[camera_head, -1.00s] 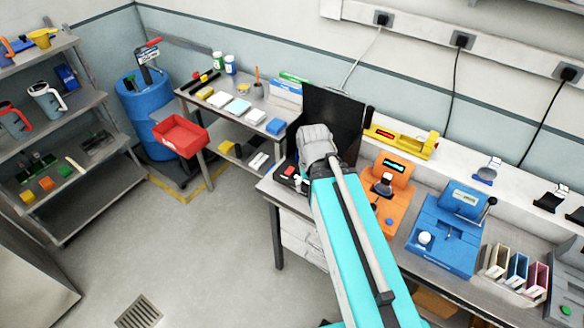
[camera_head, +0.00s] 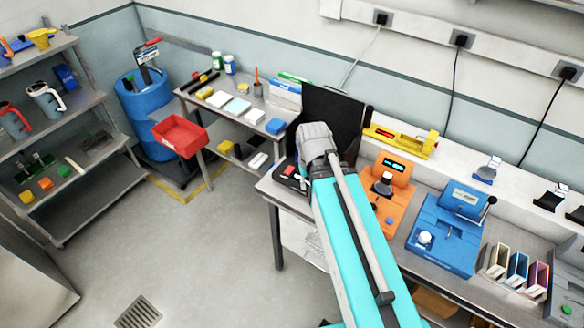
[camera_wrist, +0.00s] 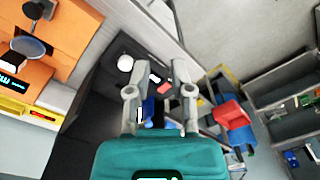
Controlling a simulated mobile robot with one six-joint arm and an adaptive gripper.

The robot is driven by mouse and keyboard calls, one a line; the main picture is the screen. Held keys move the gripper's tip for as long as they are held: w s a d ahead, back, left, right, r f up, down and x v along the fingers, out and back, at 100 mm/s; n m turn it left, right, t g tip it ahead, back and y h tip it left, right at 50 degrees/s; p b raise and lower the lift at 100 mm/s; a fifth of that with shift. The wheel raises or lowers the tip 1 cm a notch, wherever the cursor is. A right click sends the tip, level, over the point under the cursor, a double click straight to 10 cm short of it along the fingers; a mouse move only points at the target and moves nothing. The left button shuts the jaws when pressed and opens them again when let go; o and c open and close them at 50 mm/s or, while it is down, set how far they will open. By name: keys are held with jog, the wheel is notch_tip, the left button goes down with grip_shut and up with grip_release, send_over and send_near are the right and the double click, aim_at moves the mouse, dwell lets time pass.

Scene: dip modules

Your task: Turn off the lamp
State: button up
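A black unit with a tall black back panel (camera_head: 333,120) stands at the left end of the workbench. Its black base (camera_wrist: 103,68) carries a white round bulb-like part (camera_wrist: 125,62), a small white piece (camera_wrist: 155,78) and a red switch-like part (camera_wrist: 165,88). The red part also shows in the head view (camera_head: 290,170). I cannot tell whether the bulb is lit. My gripper (camera_wrist: 160,100) is over this base, its two fingers apart with nothing seen held between them. In the head view my arm hides the fingertips and much of the base.
An orange module (camera_head: 394,168) and a blue module (camera_head: 447,232) stand to the right on the bench. A yellow device (camera_head: 402,140) lies on the ledge behind. A red bin (camera_head: 180,135) and a blue drum (camera_head: 148,97) are at left. The floor in front is clear.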

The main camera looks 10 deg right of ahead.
jog(key=w+f+n+b, duration=0.1)
jog(key=w+n+b, duration=0.1)
jog(key=w, duration=0.5)
jog(key=w+f+n+t+y+b, duration=0.1)
jog(key=w+f+n+b, duration=0.1)
jog(key=w, duration=0.5)
jog(key=w+d+f+n+t+b, duration=0.1)
jog(key=w+f+n, duration=0.1)
jog(key=w+n, duration=0.2)
jog(key=shift+w+d+f+y+b, duration=0.1)
jog(key=shift+w+f+y+b, duration=0.1)
jog(key=shift+w, duration=0.75)
jog(key=shift+w+f+y+b, duration=0.1)
jog(key=shift+w+y+b, duration=0.1)
jog(key=shift+w, duration=0.75)
grip_shut()
jog(key=shift+w+n+t, duration=0.3)
jog(key=shift+w, duration=0.1)
